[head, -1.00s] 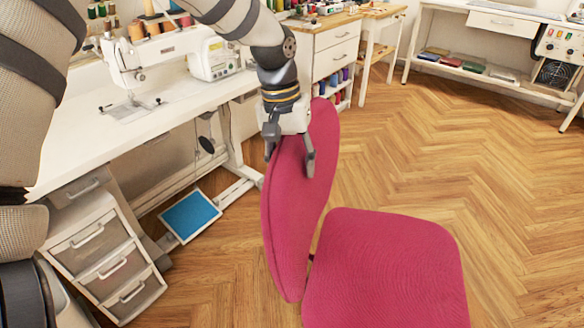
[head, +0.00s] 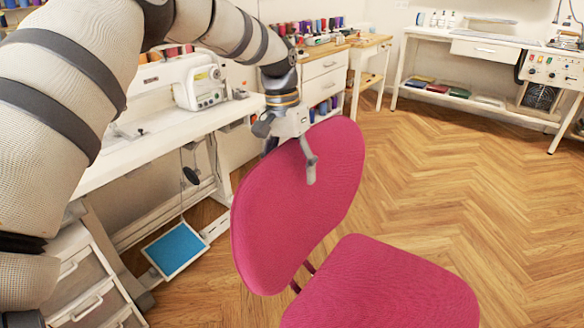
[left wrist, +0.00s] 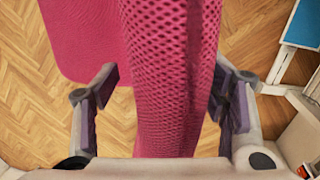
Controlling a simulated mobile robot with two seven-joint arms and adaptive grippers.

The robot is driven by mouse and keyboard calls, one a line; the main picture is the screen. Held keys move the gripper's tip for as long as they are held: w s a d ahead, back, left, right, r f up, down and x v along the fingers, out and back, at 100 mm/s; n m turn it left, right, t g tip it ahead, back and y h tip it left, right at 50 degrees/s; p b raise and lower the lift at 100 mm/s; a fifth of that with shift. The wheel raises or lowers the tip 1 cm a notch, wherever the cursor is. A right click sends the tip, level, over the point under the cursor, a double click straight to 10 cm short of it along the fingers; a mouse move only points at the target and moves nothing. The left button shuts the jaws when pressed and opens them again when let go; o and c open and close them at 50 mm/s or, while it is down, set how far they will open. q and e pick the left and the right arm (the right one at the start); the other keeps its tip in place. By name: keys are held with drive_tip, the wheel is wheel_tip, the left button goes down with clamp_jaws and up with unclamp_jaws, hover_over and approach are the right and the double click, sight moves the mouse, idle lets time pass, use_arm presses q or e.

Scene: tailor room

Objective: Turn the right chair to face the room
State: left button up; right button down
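The pink chair's backrest (head: 300,200) stands in the middle of the head view, its front face turned partly toward the floor on the right. Its pink seat (head: 385,285) is at the lower right of the backrest. My left gripper (head: 290,158) is at the backrest's upper edge, one finger in front of it and the other mostly hidden behind it. In the left wrist view the backrest (left wrist: 170,80) runs between the two open fingers. Floor shows between it and the left finger; the right finger is close to it. My right gripper is not in view.
A white sewing table (head: 120,160) with a sewing machine (head: 200,88) stands left of the chair, a blue pedal (head: 175,250) beneath it. A drawer unit (head: 85,285) is at lower left. Open wood floor (head: 440,170) lies to the right, before a white workbench (head: 470,32).

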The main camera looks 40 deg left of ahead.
use_arm(q)
drive_tip(key=r, duration=0.4)
drive_tip(key=a+r, duration=0.1)
drive_tip(key=r, duration=0.7)
drive_tip(key=shift+a, duration=0.35)
